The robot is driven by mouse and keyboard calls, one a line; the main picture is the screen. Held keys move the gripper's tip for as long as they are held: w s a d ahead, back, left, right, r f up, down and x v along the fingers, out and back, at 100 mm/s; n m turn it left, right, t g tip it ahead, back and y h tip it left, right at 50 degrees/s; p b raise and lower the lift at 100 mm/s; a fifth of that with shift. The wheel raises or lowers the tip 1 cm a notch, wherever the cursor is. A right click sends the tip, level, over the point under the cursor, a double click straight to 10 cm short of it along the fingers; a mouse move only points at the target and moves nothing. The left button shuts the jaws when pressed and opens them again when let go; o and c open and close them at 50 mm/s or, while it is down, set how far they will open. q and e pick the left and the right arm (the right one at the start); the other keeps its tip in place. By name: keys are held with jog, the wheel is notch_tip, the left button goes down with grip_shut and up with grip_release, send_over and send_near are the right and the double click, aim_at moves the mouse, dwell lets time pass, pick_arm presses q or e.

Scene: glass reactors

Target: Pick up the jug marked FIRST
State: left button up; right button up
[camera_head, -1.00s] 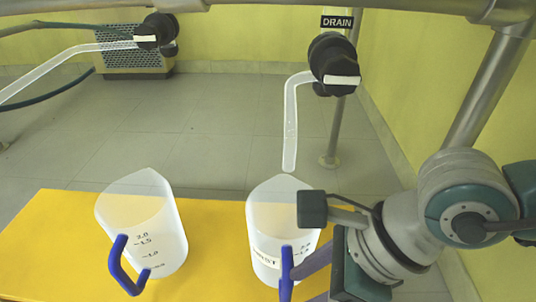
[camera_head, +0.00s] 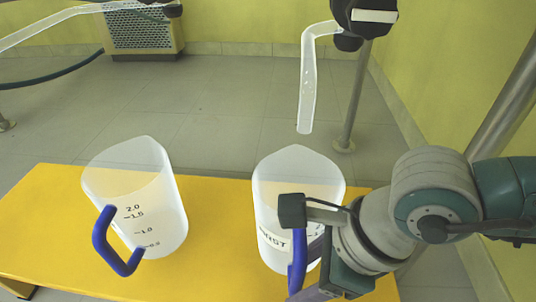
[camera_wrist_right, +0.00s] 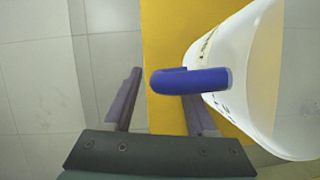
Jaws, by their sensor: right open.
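The jug marked FIRST (camera_head: 275,190) is a translucent white jug with a blue handle (camera_head: 297,268), standing upright on the yellow table. Part of its label is hidden behind my right gripper. In the right wrist view, the jug (camera_wrist_right: 245,75) is at the right and its blue handle (camera_wrist_right: 190,80) reaches across the finger area. My right gripper (camera_wrist_right: 162,88) is open, its purple fingers on either side of the handle's span. I cannot tell whether they touch it. My left gripper is in neither view.
A second, similar jug (camera_head: 140,200) with a blue handle stands upright to the left on the yellow table (camera_head: 220,230). A clear drain tube (camera_head: 308,90) hangs above the FIRST jug from a black valve (camera_head: 365,18). A metal post (camera_head: 350,100) stands behind.

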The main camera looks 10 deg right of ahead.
jog(key=shift+b+x, duration=0.4)
jog(key=shift+x, duration=0.75)
jog(key=shift+s+r, duration=0.1)
jog(key=shift+s, duration=0.05)
jog(key=shift+c, duration=1.4)
grip_shut()
